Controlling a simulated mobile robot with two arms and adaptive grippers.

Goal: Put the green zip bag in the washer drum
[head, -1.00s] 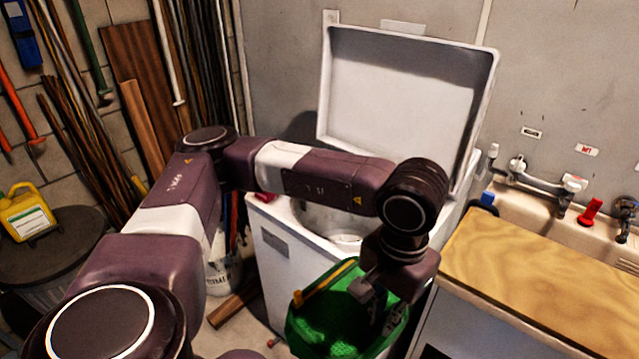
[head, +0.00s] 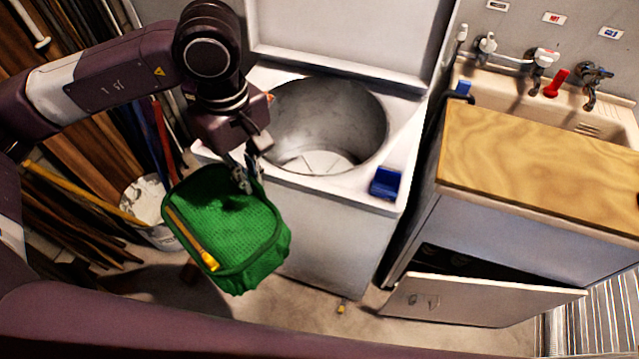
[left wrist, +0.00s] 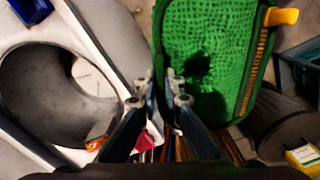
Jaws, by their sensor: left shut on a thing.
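The green zip bag (head: 228,232) hangs from my left gripper (head: 249,180) in the head view, in front of and left of the washer (head: 335,235). It has a yellow zip along one side. My left gripper is shut on the bag's edge; the bag also shows in the left wrist view (left wrist: 210,65) beyond the fingers (left wrist: 163,95). The washer drum (head: 330,120) is open at the top, its lid (head: 345,40) raised, and its visible inside looks empty. The bag is outside the drum, beside the front left corner. My right gripper is not in view.
A blue object (head: 386,183) sits on the washer's front right rim. A wooden board (head: 530,165) covers part of the sink (head: 610,115) at right. A cabinet door (head: 480,300) hangs open below. A white bucket (head: 145,200) and boards stand at left.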

